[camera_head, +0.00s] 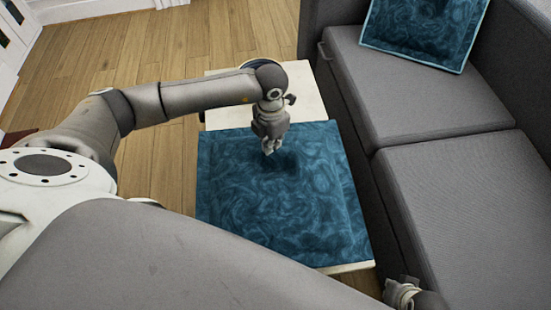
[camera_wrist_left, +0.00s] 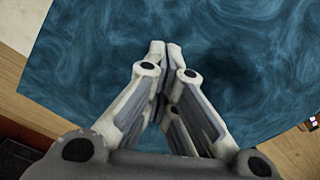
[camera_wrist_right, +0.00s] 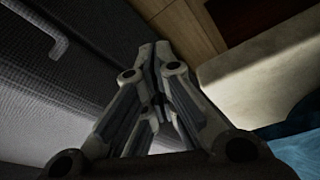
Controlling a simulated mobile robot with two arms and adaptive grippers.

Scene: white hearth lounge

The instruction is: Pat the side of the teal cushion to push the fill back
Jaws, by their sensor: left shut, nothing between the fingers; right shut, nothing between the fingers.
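The teal cushion (camera_head: 290,215) lies flat on a cream table in the head view, with a swirled pattern. It also fills most of the left wrist view (camera_wrist_left: 265,45). My left gripper (camera_head: 270,150) is shut and empty over the cushion's far part, pointing down, with a dark shadow beside it on the cloth. I cannot tell whether its tips touch the cushion. My right gripper (camera_head: 403,295) shows at the bottom edge, beside the sofa. In the right wrist view it is shut and empty (camera_wrist_right: 154,45), with a piece of the cushion (camera_wrist_right: 300,145) at the lower right.
The cream table (camera_head: 300,95) shows bare at its far end, partly behind my left arm. A grey sofa (camera_head: 460,190) stands close along the right side. A second teal cushion (camera_head: 425,30) leans on it. Wooden floor (camera_head: 170,60) is open at the upper left.

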